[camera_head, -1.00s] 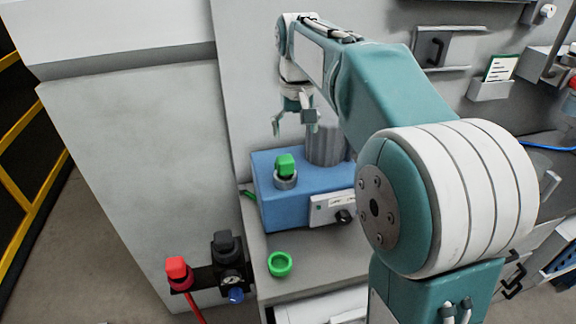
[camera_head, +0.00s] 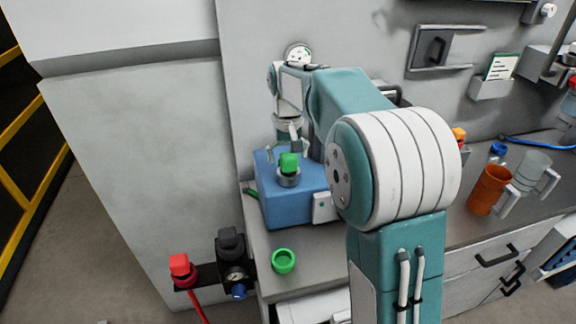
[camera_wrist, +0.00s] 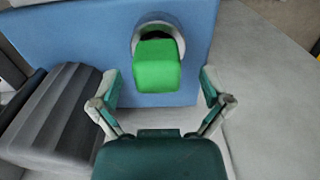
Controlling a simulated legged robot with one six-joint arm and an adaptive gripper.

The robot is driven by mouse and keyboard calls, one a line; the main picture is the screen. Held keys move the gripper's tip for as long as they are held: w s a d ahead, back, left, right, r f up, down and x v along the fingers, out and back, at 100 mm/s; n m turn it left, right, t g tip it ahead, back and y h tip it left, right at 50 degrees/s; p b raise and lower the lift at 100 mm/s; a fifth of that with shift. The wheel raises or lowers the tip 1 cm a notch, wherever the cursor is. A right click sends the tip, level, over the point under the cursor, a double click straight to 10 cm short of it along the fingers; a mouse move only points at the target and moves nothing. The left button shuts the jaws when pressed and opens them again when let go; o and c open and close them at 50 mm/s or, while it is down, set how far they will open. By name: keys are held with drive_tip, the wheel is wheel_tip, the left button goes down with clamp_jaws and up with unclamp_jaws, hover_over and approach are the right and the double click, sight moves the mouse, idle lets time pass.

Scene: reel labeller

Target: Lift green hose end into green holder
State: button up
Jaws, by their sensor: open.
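The green hose end (camera_head: 288,163) stands upright in a grey collar on the blue box (camera_head: 290,206). In the wrist view the green hose end (camera_wrist: 157,66) lies ahead of the fingers, centred between them. My gripper (camera_head: 289,155) is open just above and around the hose end's top in the head view; in the wrist view my gripper (camera_wrist: 160,90) shows spread fingers with a clear gap on each side, so I see no grip. The green holder (camera_head: 283,261), a round open ring, sits near the front left corner of the counter.
A red-capped fitting (camera_head: 181,268) and a black fitting (camera_head: 231,247) are on a bracket left of the counter. An orange mug (camera_head: 490,190) and a clear mug (camera_head: 532,171) stand on the right. A dark ribbed cylinder (camera_wrist: 58,115) is close to my left finger.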

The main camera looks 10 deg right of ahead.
wheel_tip(320, 180, down, 2)
drive_tip(key=shift+a, duration=0.1)
drive_tip(key=shift+f, duration=0.1)
drive_tip(key=shift+d, duration=0.3)
drive_tip(key=c, duration=1.1)
drive_tip(key=shift+a, duration=0.15)
clamp_jaws()
